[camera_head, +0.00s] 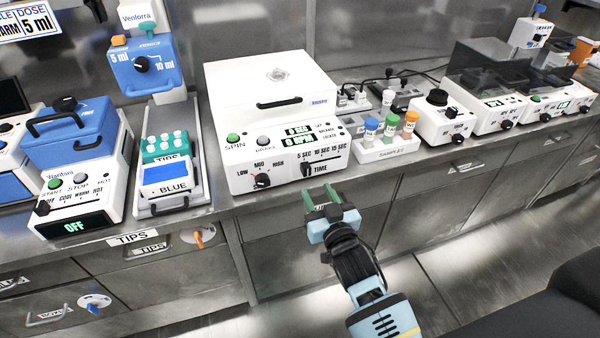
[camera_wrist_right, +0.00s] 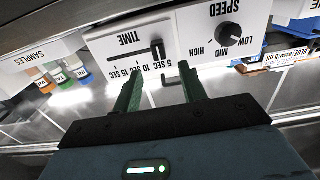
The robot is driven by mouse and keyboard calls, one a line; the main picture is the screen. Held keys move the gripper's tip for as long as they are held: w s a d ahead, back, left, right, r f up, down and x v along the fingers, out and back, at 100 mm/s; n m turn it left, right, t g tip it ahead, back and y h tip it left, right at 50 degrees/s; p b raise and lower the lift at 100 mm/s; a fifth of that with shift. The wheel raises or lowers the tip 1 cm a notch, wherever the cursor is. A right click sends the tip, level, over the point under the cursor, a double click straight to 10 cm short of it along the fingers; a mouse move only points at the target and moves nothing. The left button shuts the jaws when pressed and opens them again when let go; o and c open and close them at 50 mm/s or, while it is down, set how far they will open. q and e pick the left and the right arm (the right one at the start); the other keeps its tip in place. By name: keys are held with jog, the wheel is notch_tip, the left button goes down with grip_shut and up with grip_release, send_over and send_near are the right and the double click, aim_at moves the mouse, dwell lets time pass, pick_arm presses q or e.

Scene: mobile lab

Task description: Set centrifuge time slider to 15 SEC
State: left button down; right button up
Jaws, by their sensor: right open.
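The white centrifuge (camera_head: 275,110) stands on the bench with its lid shut; its green display (camera_head: 300,135) appears to read 0 SEC and 0 RPM. Its black time slider (camera_head: 307,169) is at the 5 SEC end, the left end of the scale. In the right wrist view, which is upside down, the time slider (camera_wrist_right: 158,50) shows at the 5 SEC end of its slot. My right gripper (camera_head: 322,195) is in front of and below the panel, its green fingers apart and empty. In the wrist view the right gripper (camera_wrist_right: 160,75) points toward the slider without touching it. My left gripper is not in view.
The speed knob (camera_head: 262,180) is left of the slider. A sample rack (camera_head: 385,148) with capped vials stands right of the centrifuge. A tip box (camera_head: 165,147) and a blue-lidded machine (camera_head: 75,135) stand left. Drawers (camera_head: 435,190) lie below the bench edge; the space before the panel is free.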

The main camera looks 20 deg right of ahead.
aim_at(308, 172)
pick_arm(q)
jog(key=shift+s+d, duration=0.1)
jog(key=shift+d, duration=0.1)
pick_arm(e)
jog(key=shift+d, duration=0.1)
jog(key=w, duration=0.6)
jog(key=shift+w, duration=0.8)
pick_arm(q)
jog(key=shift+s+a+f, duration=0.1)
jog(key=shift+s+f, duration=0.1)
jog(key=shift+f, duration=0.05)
pick_arm(e)
grip_shut()
